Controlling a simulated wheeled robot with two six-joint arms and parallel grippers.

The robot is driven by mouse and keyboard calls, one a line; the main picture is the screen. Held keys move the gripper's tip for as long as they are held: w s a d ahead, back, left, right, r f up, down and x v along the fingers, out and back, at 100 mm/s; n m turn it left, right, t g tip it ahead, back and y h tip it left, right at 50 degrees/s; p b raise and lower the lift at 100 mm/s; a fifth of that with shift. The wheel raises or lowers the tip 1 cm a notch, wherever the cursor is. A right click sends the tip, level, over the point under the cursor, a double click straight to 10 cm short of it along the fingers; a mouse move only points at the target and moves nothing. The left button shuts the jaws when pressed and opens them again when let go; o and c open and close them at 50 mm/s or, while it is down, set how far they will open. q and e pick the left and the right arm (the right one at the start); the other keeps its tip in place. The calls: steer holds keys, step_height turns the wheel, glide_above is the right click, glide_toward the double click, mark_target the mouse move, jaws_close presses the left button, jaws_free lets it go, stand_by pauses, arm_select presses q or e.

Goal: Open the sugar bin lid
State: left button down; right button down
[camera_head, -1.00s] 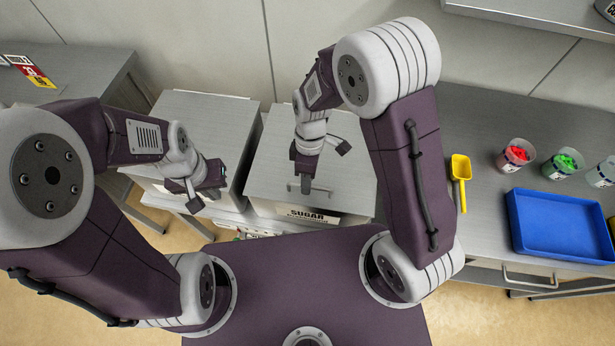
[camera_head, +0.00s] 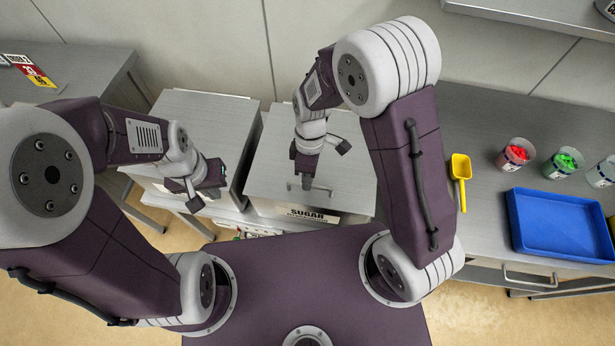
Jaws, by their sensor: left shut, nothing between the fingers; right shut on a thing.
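The sugar bin (camera_head: 316,214) stands in front of me, with a "SUGAR" label on its front. Its flat grey lid (camera_head: 268,178) looks down in place. A thin bar handle (camera_head: 322,188) sits near the lid's front edge. My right gripper (camera_head: 306,184) reaches down over the lid and is shut on the handle; its fingers hide part of the bar. My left gripper (camera_head: 203,197) is shut and empty, to the left, near the front edge of the neighbouring bin.
A second grey-lidded bin (camera_head: 205,115) stands left of the sugar bin. On the right counter are a yellow scoop (camera_head: 460,170), a blue tray (camera_head: 560,228) and cups with red (camera_head: 516,154) and green (camera_head: 566,162) contents. A side table (camera_head: 85,75) stands far left.

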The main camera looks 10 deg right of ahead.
stand_by(0.8)
steer(key=w+d+r+g+p, duration=0.1)
steer(key=w+r+p, duration=0.3)
steer(key=r+p, duration=0.3)
steer(key=w+d+r+g+p, duration=0.1)
steer(key=w+r+p, duration=0.4)
steer(key=r, duration=0.5)
steer(key=shift+w+d+g+y+p, duration=0.15)
steer(key=shift+d+g+y+p, duration=0.25)
steer(key=shift+p, duration=0.8)
steer(key=shift+d, duration=0.1)
